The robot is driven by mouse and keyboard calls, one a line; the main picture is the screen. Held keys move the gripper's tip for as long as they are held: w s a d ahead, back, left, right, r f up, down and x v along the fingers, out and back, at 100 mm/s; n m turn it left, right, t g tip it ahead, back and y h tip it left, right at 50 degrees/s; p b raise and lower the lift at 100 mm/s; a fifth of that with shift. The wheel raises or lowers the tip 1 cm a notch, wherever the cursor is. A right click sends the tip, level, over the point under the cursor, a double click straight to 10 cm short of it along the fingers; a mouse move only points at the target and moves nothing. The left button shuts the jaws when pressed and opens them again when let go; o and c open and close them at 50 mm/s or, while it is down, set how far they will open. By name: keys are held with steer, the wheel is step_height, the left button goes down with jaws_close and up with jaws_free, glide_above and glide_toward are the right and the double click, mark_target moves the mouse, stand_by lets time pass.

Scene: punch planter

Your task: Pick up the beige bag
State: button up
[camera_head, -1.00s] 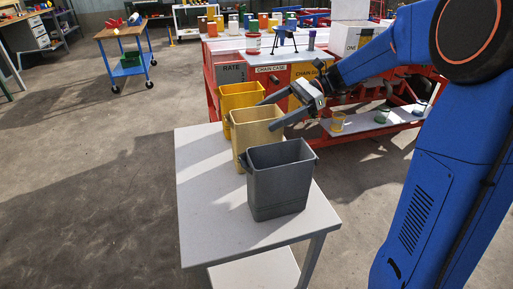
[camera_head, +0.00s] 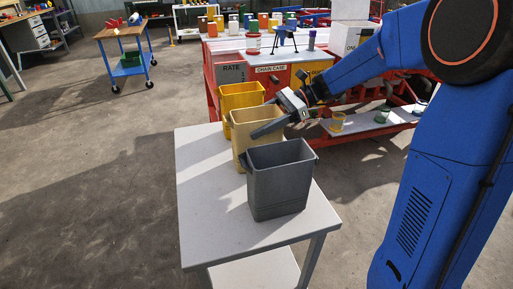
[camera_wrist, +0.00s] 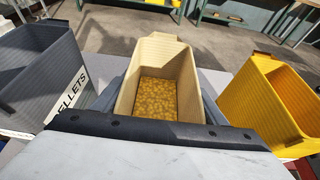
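There is no bag in view; the beige thing is an open-topped, ribbed bin (camera_head: 240,138), upright in the middle of the row on the white table. In the wrist view the beige bin (camera_wrist: 162,55) has small yellow pieces (camera_wrist: 155,96) at its bottom. My gripper (camera_head: 260,119) reaches in from the right at the bin's upper part. In the wrist view my gripper (camera_wrist: 166,88) is open, with one finger along each outer side of the bin. I cannot tell whether the fingers touch its walls.
A grey bin (camera_head: 279,185) stands close in front of the beige one, and a yellow bin (camera_head: 240,97) close behind. Both flank it in the wrist view. The white table (camera_head: 205,215) has free room at its left side. A red rack (camera_head: 212,88) stands behind.

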steer(key=c, duration=1.1)
steer(key=shift+o, duration=0.2)
steer(key=shift+r, duration=0.1)
